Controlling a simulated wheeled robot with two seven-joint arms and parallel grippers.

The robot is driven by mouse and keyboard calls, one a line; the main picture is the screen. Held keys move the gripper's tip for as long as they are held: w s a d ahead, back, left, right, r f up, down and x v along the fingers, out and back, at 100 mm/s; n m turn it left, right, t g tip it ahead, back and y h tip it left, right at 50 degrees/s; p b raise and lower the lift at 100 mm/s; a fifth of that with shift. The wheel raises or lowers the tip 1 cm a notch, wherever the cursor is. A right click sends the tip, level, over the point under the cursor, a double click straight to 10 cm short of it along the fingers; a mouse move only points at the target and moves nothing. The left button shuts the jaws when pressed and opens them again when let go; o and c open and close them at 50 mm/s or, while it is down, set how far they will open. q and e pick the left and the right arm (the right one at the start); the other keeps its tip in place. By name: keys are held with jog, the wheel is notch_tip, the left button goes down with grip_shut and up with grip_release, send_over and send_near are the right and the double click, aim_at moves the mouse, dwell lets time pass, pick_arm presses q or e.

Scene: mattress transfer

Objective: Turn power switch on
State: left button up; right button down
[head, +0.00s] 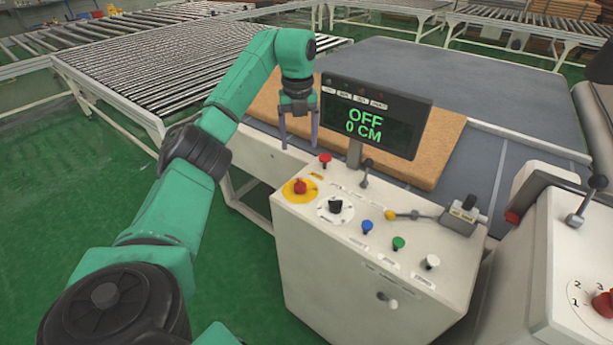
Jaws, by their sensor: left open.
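The control box (350,280) stands in front of me with a sloping panel of controls. A black rotary knob (335,205) sits on a white round dial; I cannot read which control is labelled as the power switch. A red knob on a yellow disc (300,188) is to its left. The display (372,118) above the panel reads "OFF" and "0 CM". My left gripper (299,146) is open and empty, pointing down behind the panel's far left edge, left of the display and apart from the knobs. My right gripper is out of view.
A red button (325,158), a small lever (366,172), a yellow-tipped lever (400,215), and blue, green and white buttons share the panel. A tan slab (440,150) lies behind the display. Another machine (570,250) stands at right. Green floor is clear at left.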

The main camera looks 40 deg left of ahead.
aim_at(300, 181)
pick_arm(q)
jog(key=f, duration=0.4)
jog(key=f+p, duration=0.1)
jog(key=f, duration=0.8)
jog(key=shift+s+d+f, duration=0.15)
jog(key=shift+s+f, duration=0.1)
jog(key=shift+f, duration=0.35)
grip_shut()
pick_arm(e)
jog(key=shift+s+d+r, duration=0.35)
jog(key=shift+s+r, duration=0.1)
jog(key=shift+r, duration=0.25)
